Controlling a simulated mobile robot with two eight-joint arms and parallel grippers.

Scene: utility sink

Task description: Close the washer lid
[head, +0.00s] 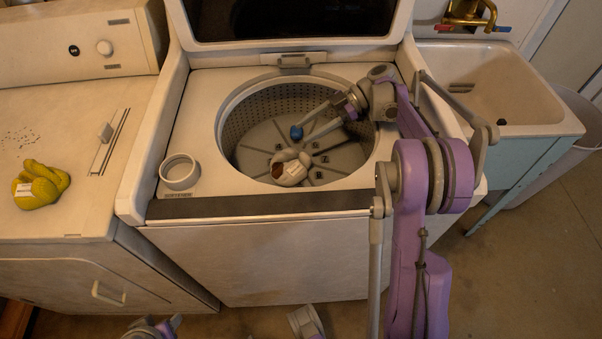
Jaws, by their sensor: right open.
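The washer (250,258) stands in the middle of the head view with its drum open to view. Its lid (290,16) stands raised at the back, with a dark panel and a light frame. My right gripper (302,134) is open at the end of the purple arm, over the drum opening. One blue fingertip shows; the other tip is hard to make out. It is in front of and apart from the lid. Purple and grey parts of mine show at the bottom edge; the left gripper's jaws cannot be made out there.
A white object with a brown patch (290,170) lies in the drum. A white cup-like ring (180,172) sits on the washer's left top. A yellow item (40,185) lies on the left machine (70,115). A utility sink (505,85) stands at right.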

